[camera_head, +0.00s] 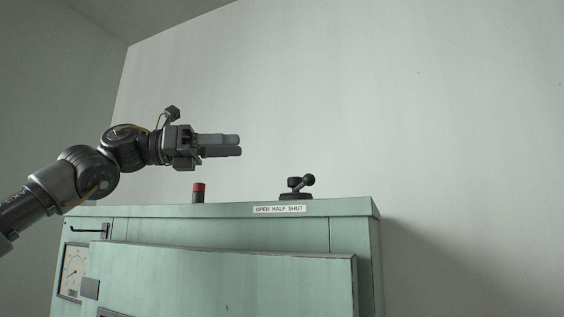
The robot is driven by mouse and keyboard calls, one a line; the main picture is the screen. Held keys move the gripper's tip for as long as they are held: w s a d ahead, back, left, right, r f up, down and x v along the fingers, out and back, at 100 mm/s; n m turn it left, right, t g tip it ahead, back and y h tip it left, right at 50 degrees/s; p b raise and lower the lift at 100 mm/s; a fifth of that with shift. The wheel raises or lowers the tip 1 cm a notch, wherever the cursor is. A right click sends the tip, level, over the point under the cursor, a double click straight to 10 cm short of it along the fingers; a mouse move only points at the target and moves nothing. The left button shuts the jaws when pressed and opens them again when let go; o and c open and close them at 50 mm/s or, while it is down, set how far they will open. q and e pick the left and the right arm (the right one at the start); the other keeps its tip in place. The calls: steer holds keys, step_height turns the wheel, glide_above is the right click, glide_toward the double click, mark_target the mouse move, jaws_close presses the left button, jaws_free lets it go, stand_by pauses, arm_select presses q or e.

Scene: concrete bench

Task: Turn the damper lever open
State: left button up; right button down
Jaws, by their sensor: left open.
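The damper lever (298,185) is a small dark lever with a round ball knob, on a dark round base on top of the green cabinet. Its knob points to the right and slightly up. A white label (279,209) reading "OPEN HALF SHUT" is on the cabinet's front edge below it. My left gripper (240,145) is above the cabinet, left of the lever and higher, with its fingers pointing right. It is open, empty and apart from the lever. My right gripper is not in view.
The green cabinet (220,229) fills the lower middle. A red-topped dark cylinder (198,193) stands on it below my left gripper. The space above the lever is clear before a plain wall.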

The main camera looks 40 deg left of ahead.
arm_select(q)
steer(key=d+r+n+t+y+p, duration=0.1)
steer(key=d+n+y+p, duration=0.1)
steer(key=d+p, duration=0.15)
steer(key=n+t+y, duration=0.2)
steer(key=n+y, duration=0.1)
steer(key=y, duration=0.2)
glide_toward(289, 179)
steer(key=shift+w+d, duration=0.25)
steer(key=shift+w, duration=0.3)
steer(key=shift+a, duration=0.2)
steer(key=shift+w+d+r, duration=0.1)
steer(key=shift+w+r, duration=0.05)
steer(key=shift+w, duration=0.05)
steer(key=p+x, duration=0.5)
steer(key=x, duration=0.4)
steer(key=shift+p, duration=0.35)
steer(key=shift+w+d, duration=0.15)
steer(key=shift+w, duration=0.4)
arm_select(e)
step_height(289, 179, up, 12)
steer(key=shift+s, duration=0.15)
arm_select(q)
jaws_close()
